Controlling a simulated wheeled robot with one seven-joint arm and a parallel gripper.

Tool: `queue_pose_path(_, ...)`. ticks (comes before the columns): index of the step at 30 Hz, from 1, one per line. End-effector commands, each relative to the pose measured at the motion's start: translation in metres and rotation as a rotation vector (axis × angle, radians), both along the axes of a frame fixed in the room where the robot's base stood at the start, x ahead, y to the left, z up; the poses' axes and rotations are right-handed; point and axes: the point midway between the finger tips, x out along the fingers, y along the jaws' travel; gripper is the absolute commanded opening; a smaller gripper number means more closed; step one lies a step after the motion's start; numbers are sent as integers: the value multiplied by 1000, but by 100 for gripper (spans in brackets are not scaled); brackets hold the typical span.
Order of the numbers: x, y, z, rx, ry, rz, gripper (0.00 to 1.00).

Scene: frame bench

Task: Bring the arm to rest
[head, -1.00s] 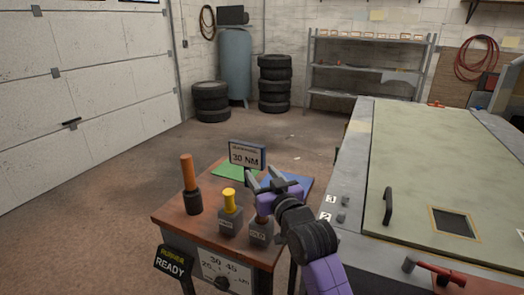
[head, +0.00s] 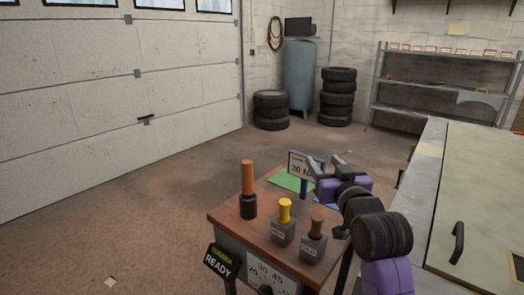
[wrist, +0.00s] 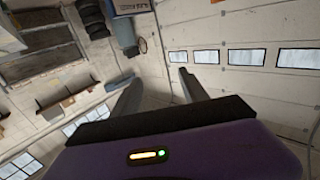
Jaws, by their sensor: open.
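My gripper (head: 323,165) is raised over the back right of the small wooden-topped stand (head: 232,221), close in the picture to the 30 NM sign (head: 298,166). My purple and black arm comes up from the lower right. In the wrist view the two fingers (wrist: 158,86) are spread apart with nothing between them. The wrist view looks past them to the garage door (wrist: 235,95) and the shelves, tilted. The gripper hides part of the sign and the blue mat (head: 326,202).
On the stand are an orange-handled tool (head: 247,180), a yellow-topped holder (head: 284,222), a brown-topped holder (head: 315,240) and a green mat (head: 290,183). A bench (head: 485,185) is close on the right. Open floor (head: 150,195) lies left and behind; tyres (head: 338,95) stand farther back.

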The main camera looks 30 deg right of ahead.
Motion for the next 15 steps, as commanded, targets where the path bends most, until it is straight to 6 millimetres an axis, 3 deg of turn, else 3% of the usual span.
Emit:
queue_pose_path(6,0,0,3,-3,-11,-1,52)
queue_pose_path(10,-3,0,23,-31,-84,-5,52)
queue_pose_path(12,-9,2,40,-58,-150,-8,52)
queue_pose_path(15,-24,13,36,-82,-205,-4,52)
